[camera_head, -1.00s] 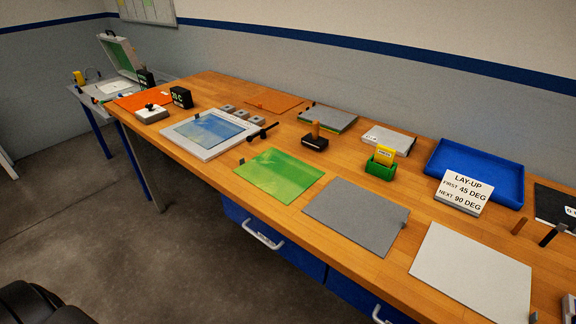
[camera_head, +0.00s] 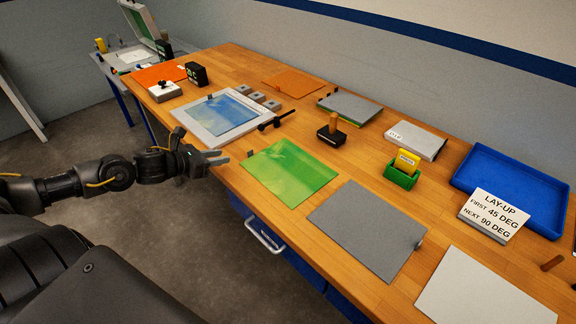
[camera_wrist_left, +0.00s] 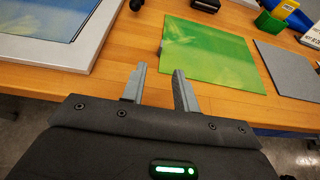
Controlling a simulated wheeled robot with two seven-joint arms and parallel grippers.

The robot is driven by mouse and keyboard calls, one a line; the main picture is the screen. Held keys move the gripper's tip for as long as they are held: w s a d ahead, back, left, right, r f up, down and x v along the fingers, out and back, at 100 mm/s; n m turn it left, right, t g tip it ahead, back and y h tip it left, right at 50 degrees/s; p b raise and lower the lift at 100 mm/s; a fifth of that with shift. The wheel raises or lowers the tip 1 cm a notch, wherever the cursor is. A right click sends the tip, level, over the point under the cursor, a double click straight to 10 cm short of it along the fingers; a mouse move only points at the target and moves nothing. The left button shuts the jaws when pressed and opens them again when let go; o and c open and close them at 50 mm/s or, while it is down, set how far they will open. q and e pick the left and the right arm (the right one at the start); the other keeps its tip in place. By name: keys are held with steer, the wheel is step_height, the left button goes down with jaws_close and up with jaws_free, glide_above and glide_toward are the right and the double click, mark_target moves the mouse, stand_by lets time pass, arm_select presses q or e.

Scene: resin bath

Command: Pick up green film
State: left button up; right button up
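The green film (camera_head: 289,171) lies flat on the wooden table near its front edge, a translucent green sheet with a small dark tab at its upper left corner. It also shows in the left wrist view (camera_wrist_left: 212,53). My left gripper (camera_head: 222,157) is at the table's front edge, left of the film and apart from it. In the left wrist view its two fingers (camera_wrist_left: 158,84) are spread with nothing between them, the right finger close below the film's lower left corner. My right gripper is not in view.
A white board with a blue film (camera_head: 218,118) lies left of the green film, and a grey sheet (camera_head: 365,228) lies right of it. A black stamp with a wooden handle (camera_head: 331,132) stands behind. Bare wood surrounds the film narrowly. A drawer handle (camera_head: 264,237) juts out below the edge.

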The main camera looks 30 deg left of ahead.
mark_target(247, 158)
arm_select(q)
steer(key=shift+w+d, duration=0.3)
steer(key=shift+w, duration=0.25)
steer(key=x, duration=0.3)
steer(key=shift+w, duration=0.15)
steer(key=shift+x, duration=0.75)
steer(key=shift+w+d+f+p, duration=0.15)
steer(key=shift+w+p, duration=0.05)
steer(key=shift+p, duration=0.2)
steer(key=p+x, duration=0.1)
steer(key=x, duration=0.3)
steer(key=shift+w+f+p, duration=0.25)
steer(key=shift+p, duration=0.1)
jaws_close()
